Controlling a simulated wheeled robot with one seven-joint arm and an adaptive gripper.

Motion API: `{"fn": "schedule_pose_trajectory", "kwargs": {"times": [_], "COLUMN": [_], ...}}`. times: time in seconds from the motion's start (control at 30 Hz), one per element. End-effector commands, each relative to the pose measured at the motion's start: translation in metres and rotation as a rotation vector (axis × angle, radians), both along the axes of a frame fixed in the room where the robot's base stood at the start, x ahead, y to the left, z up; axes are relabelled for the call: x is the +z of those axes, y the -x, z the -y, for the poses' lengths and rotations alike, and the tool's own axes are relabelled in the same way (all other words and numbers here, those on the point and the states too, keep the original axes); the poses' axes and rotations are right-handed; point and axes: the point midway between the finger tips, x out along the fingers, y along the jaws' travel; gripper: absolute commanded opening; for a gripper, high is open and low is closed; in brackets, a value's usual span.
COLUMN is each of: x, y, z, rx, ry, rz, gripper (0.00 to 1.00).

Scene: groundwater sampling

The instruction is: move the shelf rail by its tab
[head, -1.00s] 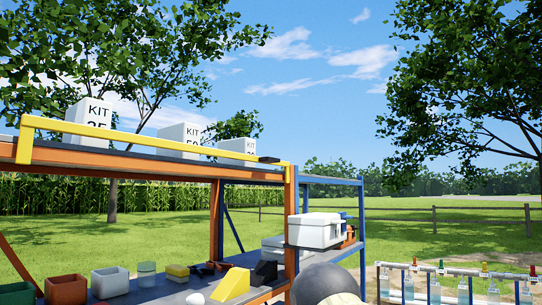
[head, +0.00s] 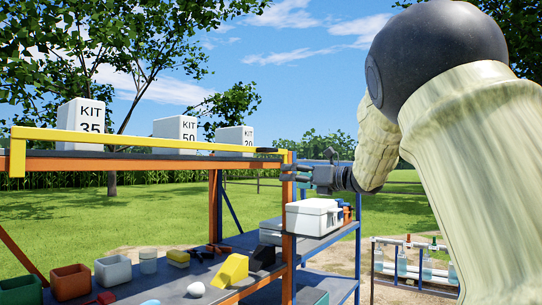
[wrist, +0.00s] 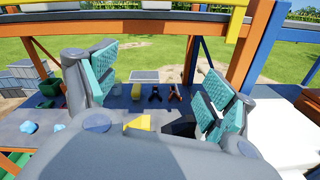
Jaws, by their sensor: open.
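The yellow shelf rail (head: 140,139) runs along the front of the top shelf, with a bent-down end at the left. Its dark tab (head: 268,150) sits near the right end, by the orange post. My gripper (head: 290,173) is open and empty at that post, a little below and right of the tab. In the wrist view my open gripper (wrist: 157,88) has its two teal-padded fingers spread apart. A yellow end piece of the rail (wrist: 237,20) shows at the top there, beyond the fingers. I cannot make out the tab in the wrist view.
Several white kit boxes (head: 175,130) stand behind the rail. The orange post (head: 288,230) is close to my gripper. A white case (head: 313,217) sits right of it. The lower shelf (head: 175,290) holds bins and blocks. A bottle rack (head: 410,262) stands at the right.

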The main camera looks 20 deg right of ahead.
Motion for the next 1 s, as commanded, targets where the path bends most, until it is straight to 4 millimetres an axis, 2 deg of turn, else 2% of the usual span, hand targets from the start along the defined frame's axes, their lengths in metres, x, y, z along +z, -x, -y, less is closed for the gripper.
{"fn": "schedule_pose_trajectory", "kwargs": {"times": [0.03, 0.1, 0.23, 0.43, 1.0], "x": [0.031, 0.058, 0.083, 0.091, 0.09], "y": [0.009, 0.019, 0.03, 0.021, -0.043], "z": [0.001, 0.003, 0.004, -0.004, -0.055], "rx": [0.011, 0.023, 0.035, 0.038, 0.038], "ry": [0.06, 0.128, 0.199, 0.216, 0.212], "rz": [0.051, 0.103, 0.154, 0.165, 0.163], "gripper": [0.84, 0.84, 0.84, 0.84, 0.84]}}
